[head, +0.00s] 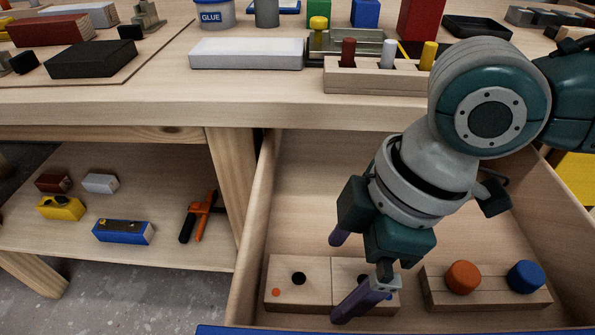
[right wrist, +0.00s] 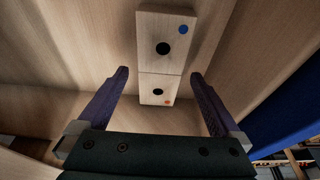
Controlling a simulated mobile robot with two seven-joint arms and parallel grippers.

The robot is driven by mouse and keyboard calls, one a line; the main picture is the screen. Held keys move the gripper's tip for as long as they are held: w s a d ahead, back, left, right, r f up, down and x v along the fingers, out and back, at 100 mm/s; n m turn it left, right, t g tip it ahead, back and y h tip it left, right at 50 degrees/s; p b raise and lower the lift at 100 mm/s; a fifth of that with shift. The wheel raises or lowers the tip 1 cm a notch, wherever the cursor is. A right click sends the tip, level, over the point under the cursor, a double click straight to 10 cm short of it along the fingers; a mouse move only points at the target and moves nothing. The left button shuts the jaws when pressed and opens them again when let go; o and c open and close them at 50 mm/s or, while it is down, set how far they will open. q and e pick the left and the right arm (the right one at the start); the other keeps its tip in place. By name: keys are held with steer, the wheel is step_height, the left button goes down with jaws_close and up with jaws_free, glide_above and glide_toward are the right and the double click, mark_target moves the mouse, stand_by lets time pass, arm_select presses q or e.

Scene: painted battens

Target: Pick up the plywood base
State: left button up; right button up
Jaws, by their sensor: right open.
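The plywood base (head: 312,292), as I take it, is a pale wooden block in two sections, each with a dark hole. It lies in the open drawer (head: 256,210). One section has an orange dot; the other has a blue dot, seen in the right wrist view (right wrist: 157,23). My right gripper (head: 341,277) is open and empty above the base in the head view, its near finger hiding part of the right section. In the right wrist view its purple fingers (right wrist: 159,76) are on either side of the block, apart from it. My left gripper is not in view.
Right of it in the drawer is a wooden block (head: 485,295) with an orange and a blue knob. The drawer walls stand close around. The bench (head: 150,105) above holds a white block (head: 246,53) and a peg rack (head: 375,85). Painted blocks lie on the lower shelf (head: 160,255).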

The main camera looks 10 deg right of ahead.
mark_target(331, 285)
steer(key=x, duration=0.2)
steer(key=shift+a+f+b, duration=0.15)
steer(key=shift+f+b, duration=0.15)
steer(key=c, duration=1.3)
